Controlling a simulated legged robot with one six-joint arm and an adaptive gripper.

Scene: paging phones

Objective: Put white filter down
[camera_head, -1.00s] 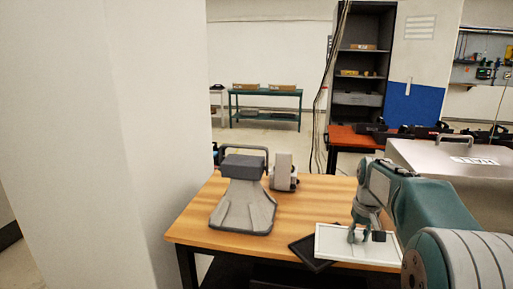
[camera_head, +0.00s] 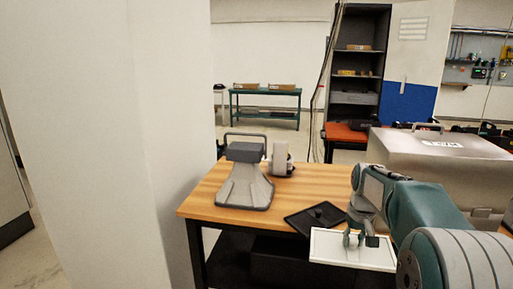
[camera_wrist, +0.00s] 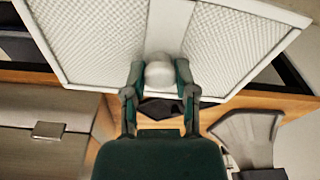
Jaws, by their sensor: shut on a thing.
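The white filter (camera_head: 325,245) is a flat white-framed panel at the lower right of the head view. In the wrist view the filter (camera_wrist: 90,40) fills the top, with mesh on both sides of a middle bar. My gripper (camera_head: 353,241) is shut on its round white knob; the wrist view shows the two fingers (camera_wrist: 160,76) on either side of the knob. The filter hangs at the table's front edge, apparently raised and overlapping the edge in the picture. What lies directly below it is hidden.
A black filter-like panel (camera_head: 313,218) lies on the wooden table (camera_head: 210,205), just behind the white filter. A grey phone-like device (camera_head: 244,180) stands at the table's left. A big silver case (camera_head: 440,160) is at right. Bare wood shows between device and black panel.

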